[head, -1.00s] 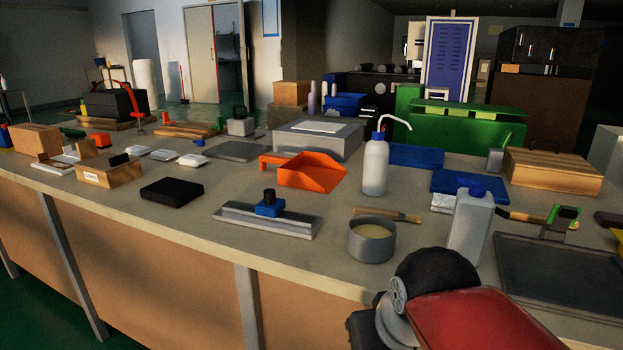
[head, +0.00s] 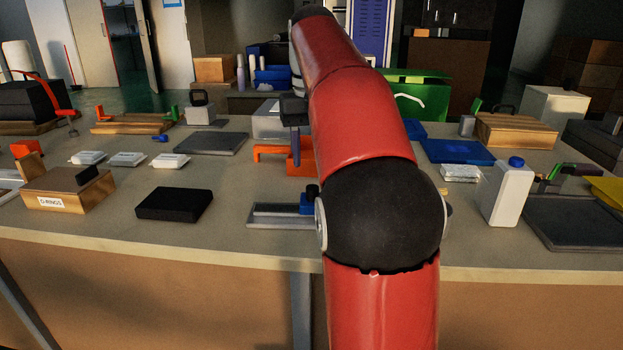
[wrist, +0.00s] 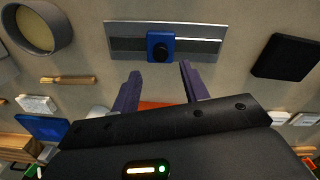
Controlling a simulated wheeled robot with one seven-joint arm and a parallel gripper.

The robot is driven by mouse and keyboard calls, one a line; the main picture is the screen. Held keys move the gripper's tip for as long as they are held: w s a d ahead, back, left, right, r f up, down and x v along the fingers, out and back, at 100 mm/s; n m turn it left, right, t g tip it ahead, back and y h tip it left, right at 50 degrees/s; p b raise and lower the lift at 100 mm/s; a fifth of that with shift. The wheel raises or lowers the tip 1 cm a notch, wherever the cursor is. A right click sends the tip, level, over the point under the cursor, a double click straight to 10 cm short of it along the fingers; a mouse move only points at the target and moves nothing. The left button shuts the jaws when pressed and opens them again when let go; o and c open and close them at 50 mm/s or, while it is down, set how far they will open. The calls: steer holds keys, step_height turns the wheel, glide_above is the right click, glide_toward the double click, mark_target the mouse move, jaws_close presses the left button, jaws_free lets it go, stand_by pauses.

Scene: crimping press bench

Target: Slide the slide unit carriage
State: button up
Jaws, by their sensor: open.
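The slide unit is a grey metal rail (head: 268,214) on the bench with a blue carriage (head: 306,206) topped by a black knob. My arm hides the rail's right part in the head view. The wrist view shows the whole rail (wrist: 203,46) at the top, with the carriage (wrist: 161,47) slightly left of its middle. My gripper (wrist: 159,72) is open and empty. Its two purple fingers stand apart, pointing toward the carriage, which appears just beyond the tips and not between them. In the head view the gripper hangs above the bench, behind the rail.
A black box (head: 174,204) lies left of the rail. The wrist view shows a grey round pot (wrist: 37,28) and a brush (wrist: 68,80) at left. Bare bench lies between rail and black box.

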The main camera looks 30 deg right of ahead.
step_height(320, 180, down, 6)
steer(key=shift+f+b, duration=0.15)
steer(key=shift+b, duration=0.2)
jaws_close()
steer(key=shift+a, duration=0.1)
